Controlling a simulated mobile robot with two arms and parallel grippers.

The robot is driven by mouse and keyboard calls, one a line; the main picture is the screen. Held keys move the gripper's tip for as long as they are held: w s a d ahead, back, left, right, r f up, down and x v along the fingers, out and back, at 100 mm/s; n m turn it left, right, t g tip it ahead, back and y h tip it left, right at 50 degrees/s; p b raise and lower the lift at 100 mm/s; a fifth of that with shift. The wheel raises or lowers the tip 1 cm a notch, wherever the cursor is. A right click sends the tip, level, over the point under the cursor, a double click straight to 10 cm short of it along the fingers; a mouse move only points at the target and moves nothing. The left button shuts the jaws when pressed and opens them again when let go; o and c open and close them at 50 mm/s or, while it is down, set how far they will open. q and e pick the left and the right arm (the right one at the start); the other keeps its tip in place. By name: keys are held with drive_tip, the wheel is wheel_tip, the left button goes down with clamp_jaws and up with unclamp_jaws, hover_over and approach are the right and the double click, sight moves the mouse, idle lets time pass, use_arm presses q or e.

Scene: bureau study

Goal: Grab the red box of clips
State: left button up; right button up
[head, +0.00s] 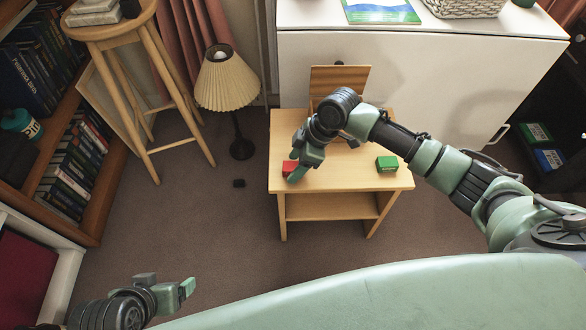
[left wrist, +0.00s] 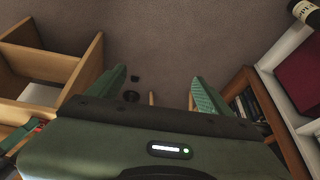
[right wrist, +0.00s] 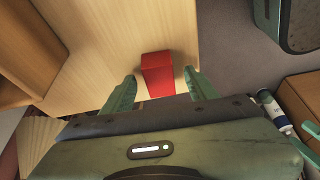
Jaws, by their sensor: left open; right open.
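The red box of clips (head: 289,167) stands on the left part of the small wooden table (head: 340,178). In the right wrist view the red box (right wrist: 157,74) sits between the two open fingers of my right gripper (right wrist: 157,88), with a gap on each side. In the head view my right gripper (head: 298,172) is right beside the box and hides part of it. My left gripper (head: 168,288) is open and empty at the lower left, above the carpet.
A green box (head: 387,163) stands on the table's right part. A wooden upright panel (head: 338,80) is at the table's back, before a white cabinet (head: 430,80). A lamp (head: 228,85), a stool (head: 150,50) and a bookcase (head: 85,200) stand left. The carpet in front is mostly clear.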

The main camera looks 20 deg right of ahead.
clamp_jaws()
drive_tip(key=shift+r, duration=0.1)
